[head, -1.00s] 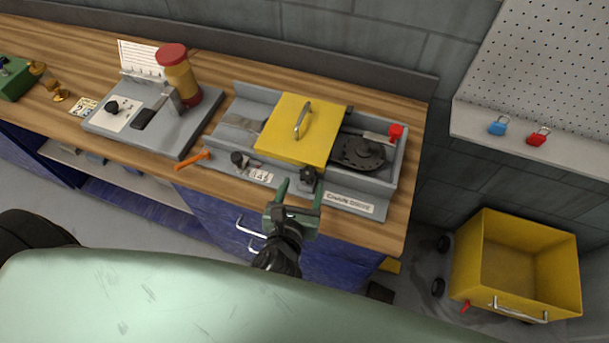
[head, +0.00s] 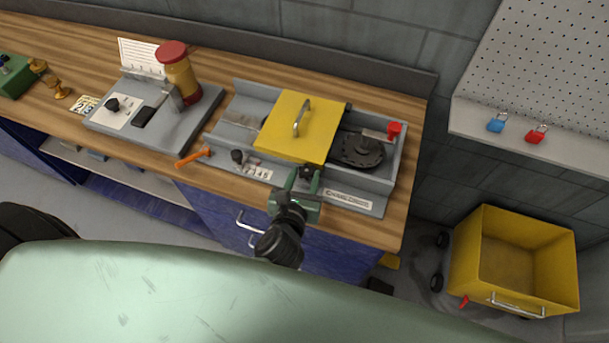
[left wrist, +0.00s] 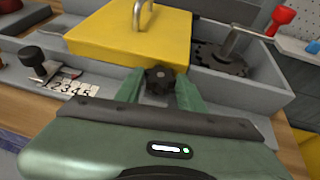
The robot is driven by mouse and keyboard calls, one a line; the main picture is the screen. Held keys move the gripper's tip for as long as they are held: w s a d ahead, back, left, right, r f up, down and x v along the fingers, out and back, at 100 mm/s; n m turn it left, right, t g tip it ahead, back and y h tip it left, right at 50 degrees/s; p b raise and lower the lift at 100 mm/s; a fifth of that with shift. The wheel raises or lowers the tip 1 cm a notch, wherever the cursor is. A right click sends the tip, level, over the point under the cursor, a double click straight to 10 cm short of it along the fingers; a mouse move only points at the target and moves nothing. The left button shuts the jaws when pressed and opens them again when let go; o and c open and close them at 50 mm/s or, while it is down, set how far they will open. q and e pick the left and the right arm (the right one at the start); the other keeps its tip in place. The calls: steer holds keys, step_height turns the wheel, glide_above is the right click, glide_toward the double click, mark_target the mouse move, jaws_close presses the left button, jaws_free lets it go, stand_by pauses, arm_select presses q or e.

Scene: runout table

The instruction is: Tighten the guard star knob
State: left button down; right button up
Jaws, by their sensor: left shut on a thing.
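The black guard star knob (left wrist: 159,78) sits at the front edge of the yellow guard (left wrist: 120,36). In the head view the yellow guard (head: 292,132) lies over the grey machine housing (head: 362,201). My left gripper (head: 306,181) reaches the knob from the front. In the left wrist view its green fingers (left wrist: 160,88) stand on either side of the knob and are shut on it. The knob's lower part is hidden behind the gripper body. My right gripper is not in view.
A black knob (head: 238,156) and number label (head: 256,172) are left of the gripper. A disc with a red-handled lever (head: 378,136) is at right. An orange-handled tool (head: 193,157) lies near the bench edge. A yellow bin (head: 514,265) stands on the floor.

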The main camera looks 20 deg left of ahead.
arm_select(q)
steer(key=shift+a+r+m+h+p, duration=0.1)
steer(key=shift+r+m+h+p, duration=0.15)
steer(key=shift+m+h+p, duration=0.3)
steer(key=shift+a+m+h+p, duration=0.2)
steer(key=shift+m+h+p, duration=0.25)
steer(key=shift+h+p, duration=0.25)
steer(key=shift+w+a+f+m+h, duration=0.1)
steer(key=shift+a+f+m+h, duration=0.1)
steer(key=shift+m+h, duration=0.55)
steer(key=shift+w+a+m+g+h, duration=0.15)
steer(key=shift+m+g+h, duration=0.35)
steer(key=shift+m+h, duration=0.8)
steer(key=shift+h, duration=0.3)
steer(key=c, duration=0.9)
jaws_free()
steer(key=shift+n, duration=0.25)
